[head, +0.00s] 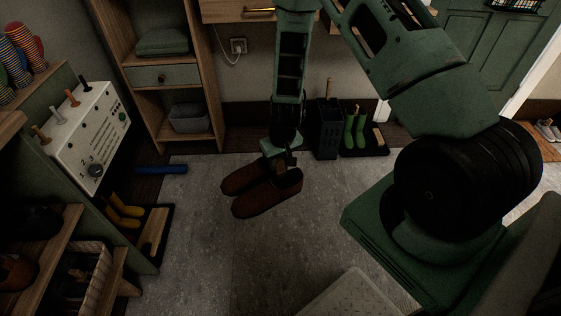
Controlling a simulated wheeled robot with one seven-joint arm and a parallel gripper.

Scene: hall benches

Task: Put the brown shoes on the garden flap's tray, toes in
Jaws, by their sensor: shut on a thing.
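The pair of brown shoes (265,197) is side by side in the middle of the head view, over the grey floor. My gripper (284,158) is shut on the shoes at their upper right end. Their rounded ends point to the lower left. How far they are above the floor is hard to tell. A dark tray (376,151) with green boots (354,128) lies by the back wall. Another dark tray (165,213) with yellow boots (123,211) lies at the left. I cannot tell which tray is the garden flap's.
A tall dark holder (326,130) stands left of the green boots. A blue bar-like thing (162,169) lies on the floor at the left. A wooden shelf unit (165,105) stands behind it. A pale mat (360,293) is in front. The middle floor is clear.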

